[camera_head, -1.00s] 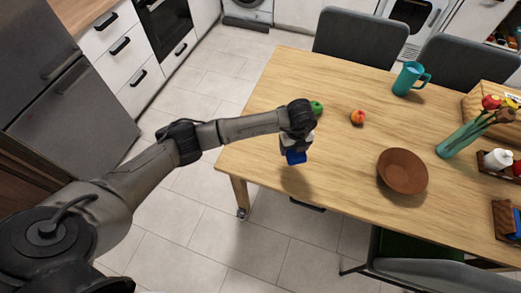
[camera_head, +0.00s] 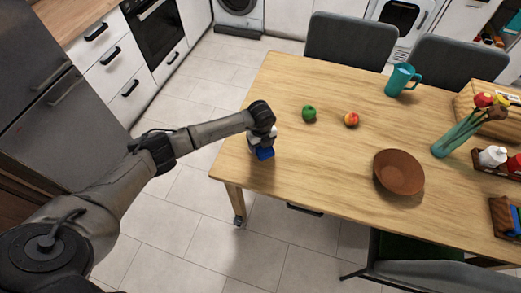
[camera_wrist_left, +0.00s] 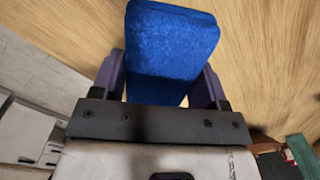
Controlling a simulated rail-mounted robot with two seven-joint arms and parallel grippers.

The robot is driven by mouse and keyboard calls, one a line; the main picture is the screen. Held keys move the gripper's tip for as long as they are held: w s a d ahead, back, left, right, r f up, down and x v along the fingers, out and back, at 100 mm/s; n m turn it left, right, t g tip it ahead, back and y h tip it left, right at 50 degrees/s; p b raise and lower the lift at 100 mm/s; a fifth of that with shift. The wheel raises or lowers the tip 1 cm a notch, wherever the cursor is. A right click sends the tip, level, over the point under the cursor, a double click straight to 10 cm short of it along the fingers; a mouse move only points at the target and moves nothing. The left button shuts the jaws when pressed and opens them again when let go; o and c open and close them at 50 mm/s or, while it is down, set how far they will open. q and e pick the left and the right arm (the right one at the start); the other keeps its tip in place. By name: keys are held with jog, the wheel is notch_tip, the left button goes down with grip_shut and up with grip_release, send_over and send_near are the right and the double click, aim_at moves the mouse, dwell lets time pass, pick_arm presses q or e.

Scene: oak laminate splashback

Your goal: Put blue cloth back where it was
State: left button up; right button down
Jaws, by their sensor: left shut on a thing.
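The blue cloth (camera_wrist_left: 170,42) looks like a folded blue block between the two fingers of my left gripper (camera_wrist_left: 165,85) in the left wrist view. In the head view the cloth (camera_head: 265,154) shows just below my left gripper (camera_head: 262,143), over the left end of the wooden table (camera_head: 320,170). The gripper is shut on it. Whether the cloth touches the table is hard to tell. My right gripper is not in view.
A green apple (camera_head: 309,113) and a peach (camera_head: 351,119) lie right of the gripper. A brown bowl (camera_head: 398,172), teal mug (camera_head: 403,79) and flower vase (camera_head: 460,133) stand farther right. A wooden holder (camera_head: 504,214) with a blue item is at the right edge. The table's front middle is clear.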

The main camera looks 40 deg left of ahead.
aim_at(261, 150)
pick_arm(q)
jog(key=shift+a+f, duration=0.2)
jog(key=shift+d+f+b, duration=0.1)
jog(key=shift+f+b, duration=0.35)
jog(key=shift+f, duration=1.5)
jog(key=shift+f, duration=0.1)
jog(key=o, duration=0.9)
